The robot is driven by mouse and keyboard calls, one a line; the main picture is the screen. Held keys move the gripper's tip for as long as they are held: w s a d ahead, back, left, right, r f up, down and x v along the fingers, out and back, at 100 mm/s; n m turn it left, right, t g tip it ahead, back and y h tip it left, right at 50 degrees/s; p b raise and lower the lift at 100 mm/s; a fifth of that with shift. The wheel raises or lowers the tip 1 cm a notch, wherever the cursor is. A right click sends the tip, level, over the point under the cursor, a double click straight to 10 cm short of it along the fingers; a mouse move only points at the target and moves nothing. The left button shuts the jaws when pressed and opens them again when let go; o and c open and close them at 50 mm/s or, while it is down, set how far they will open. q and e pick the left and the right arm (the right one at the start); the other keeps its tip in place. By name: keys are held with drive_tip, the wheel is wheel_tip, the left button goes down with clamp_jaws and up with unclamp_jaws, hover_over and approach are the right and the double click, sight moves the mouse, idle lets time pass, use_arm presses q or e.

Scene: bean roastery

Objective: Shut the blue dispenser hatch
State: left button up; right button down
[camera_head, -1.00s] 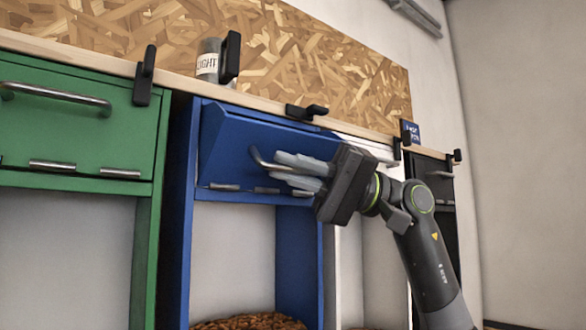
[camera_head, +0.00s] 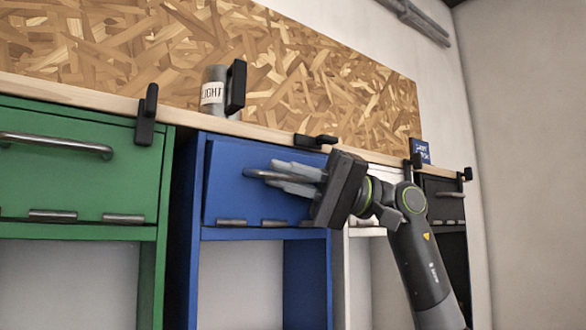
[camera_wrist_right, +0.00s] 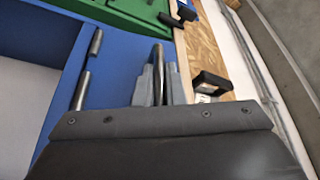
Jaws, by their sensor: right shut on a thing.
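The blue dispenser hatch (camera_head: 237,181) is the front panel of the blue dispenser (camera_head: 305,265), with hinges along its lower edge. It stands nearly upright, its top leaning slightly out from the frame at the left. My right gripper (camera_head: 285,178) is shut on the hatch's metal handle (camera_head: 258,174). In the right wrist view the handle (camera_wrist_right: 158,56) runs between the two grey fingers, and the blue panel (camera_wrist_right: 115,85) lies beside them. My left gripper is not in view.
A green dispenser (camera_head: 75,165) stands to the left, white and black (camera_head: 445,198) ones to the right. Black latches (camera_head: 315,141) sit along the wooden shelf edge above. A labelled jar (camera_head: 213,90) stands on the shelf.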

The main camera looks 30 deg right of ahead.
drive_tip(key=shift+w+a+r+m+t+h+p, duration=0.1)
drive_tip(key=shift+w+r+m+t+h+p, duration=0.1)
drive_tip(key=shift+w+m+p, duration=0.25)
drive_tip(key=shift+w+r+m+t+h+p, duration=0.1)
drive_tip(key=shift+m+h+p, duration=0.2)
drive_tip(key=shift+m, duration=0.35)
drive_tip(key=c, duration=1.5)
unclamp_jaws()
drive_tip(key=b+v, duration=0.5)
drive_tip(key=v, duration=1.2)
drive_tip(key=shift+d+f+b, duration=0.25)
drive_tip(key=shift+b, duration=0.15)
